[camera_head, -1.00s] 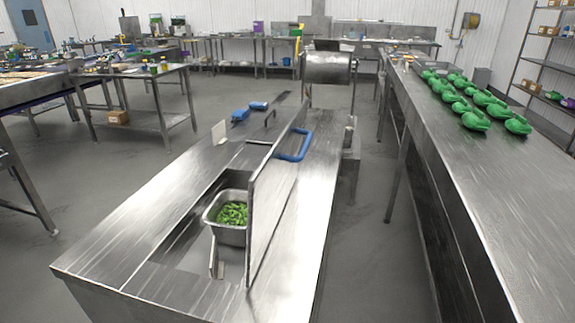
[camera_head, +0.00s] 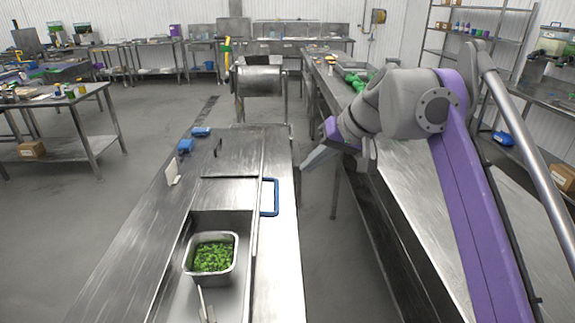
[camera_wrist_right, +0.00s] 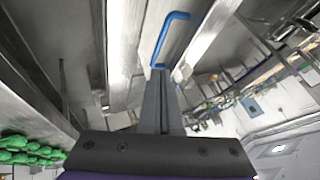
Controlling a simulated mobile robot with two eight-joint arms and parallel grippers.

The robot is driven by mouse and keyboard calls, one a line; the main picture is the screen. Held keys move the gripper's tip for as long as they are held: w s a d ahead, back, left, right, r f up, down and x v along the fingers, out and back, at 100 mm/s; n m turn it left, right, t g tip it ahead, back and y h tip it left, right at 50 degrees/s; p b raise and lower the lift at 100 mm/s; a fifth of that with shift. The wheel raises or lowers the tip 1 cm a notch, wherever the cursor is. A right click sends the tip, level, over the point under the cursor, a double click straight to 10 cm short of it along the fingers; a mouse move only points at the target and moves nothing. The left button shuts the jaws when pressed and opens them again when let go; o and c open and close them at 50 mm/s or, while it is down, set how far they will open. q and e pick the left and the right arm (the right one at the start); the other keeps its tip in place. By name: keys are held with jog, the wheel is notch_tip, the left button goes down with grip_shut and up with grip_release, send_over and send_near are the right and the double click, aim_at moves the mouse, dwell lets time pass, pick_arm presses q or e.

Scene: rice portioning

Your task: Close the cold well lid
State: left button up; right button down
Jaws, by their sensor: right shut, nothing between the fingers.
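The open cold well (camera_head: 215,222) is sunk in the steel counter and holds a metal pan (camera_head: 232,262) of chopped green food. The cold well lid (camera_head: 257,240) stands up along the well's right side, seen nearly edge-on. Its blue handle (camera_head: 269,197) sticks out to the right, and it also shows in the right wrist view (camera_wrist_right: 171,30). My right gripper (camera_head: 304,168) is shut and empty, right of the handle and apart from it in the head view. In the wrist view its fingertips (camera_wrist_right: 160,72) point towards the handle's near end; contact cannot be told. My left gripper is out of view.
Blue items (camera_head: 195,138) and a small upright white plate (camera_head: 173,172) are on the counter's left and far part. A long steel table (camera_head: 400,215) stands to the right across an aisle, with green items (camera_head: 357,80) farther back. Open floor lies left.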

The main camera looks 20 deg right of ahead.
jog(key=w+a+f+b, duration=0.1)
jog(key=w+a+f, duration=0.4)
jog(key=a+f, duration=0.1)
jog(key=shift+w+a+f, duration=0.3)
jog(key=shift+a, duration=0.2)
